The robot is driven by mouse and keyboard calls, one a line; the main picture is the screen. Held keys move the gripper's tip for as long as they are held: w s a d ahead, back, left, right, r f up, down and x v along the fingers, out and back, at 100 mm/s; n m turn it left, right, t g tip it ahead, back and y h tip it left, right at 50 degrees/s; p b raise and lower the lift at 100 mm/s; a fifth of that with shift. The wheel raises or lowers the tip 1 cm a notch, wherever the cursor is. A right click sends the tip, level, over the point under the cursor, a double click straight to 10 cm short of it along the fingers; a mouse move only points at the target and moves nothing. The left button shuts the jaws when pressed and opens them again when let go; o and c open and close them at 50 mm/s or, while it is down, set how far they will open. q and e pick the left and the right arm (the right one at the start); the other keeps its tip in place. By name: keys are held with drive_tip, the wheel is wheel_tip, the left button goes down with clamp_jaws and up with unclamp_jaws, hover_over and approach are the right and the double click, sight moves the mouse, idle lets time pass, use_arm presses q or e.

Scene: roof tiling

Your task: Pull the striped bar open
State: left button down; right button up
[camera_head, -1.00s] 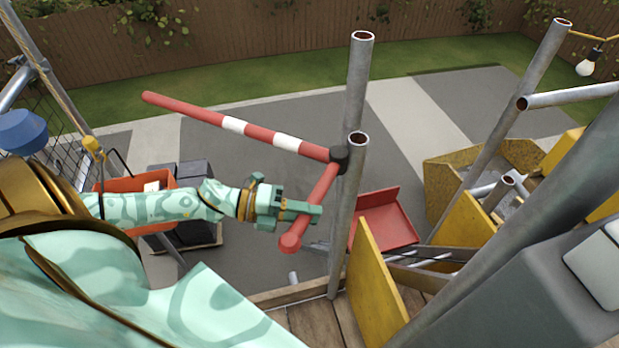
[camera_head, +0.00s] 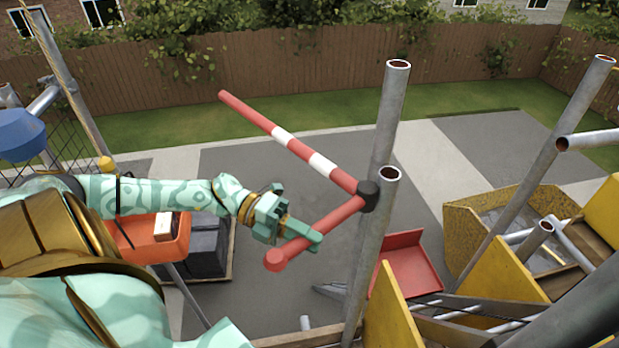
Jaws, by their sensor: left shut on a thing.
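The striped bar (camera_head: 303,150) is red with white bands and is joined by a black clamp (camera_head: 369,195) to an upright scaffold pole (camera_head: 374,240). Its long arm points up and left over the yard. A shorter red arm with a rounded end (camera_head: 275,260) comes from the same clamp toward lower left. My left gripper (camera_head: 305,237) is shut on this short arm, between its rounded end and the clamp. The gripper's fingers hide part of the bar. My right gripper is not in view.
An orange container (camera_head: 150,238) and dark stacked blocks (camera_head: 208,250) are below my left arm. A red tray (camera_head: 405,265) and a yellow skip (camera_head: 500,225) lie right of the pole. Yellow boards (camera_head: 390,310) and more poles crowd the lower right.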

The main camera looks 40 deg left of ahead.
use_arm(q)
drive_tip(key=shift+f, duration=0.1)
drive_tip(key=c, duration=1.2)
unclamp_jaws()
drive_tip(key=shift+o, duration=0.4)
drive_tip(key=shift+a, duration=0.1)
drive_tip(key=p+v, duration=0.1)
drive_tip(key=v, duration=1.1)
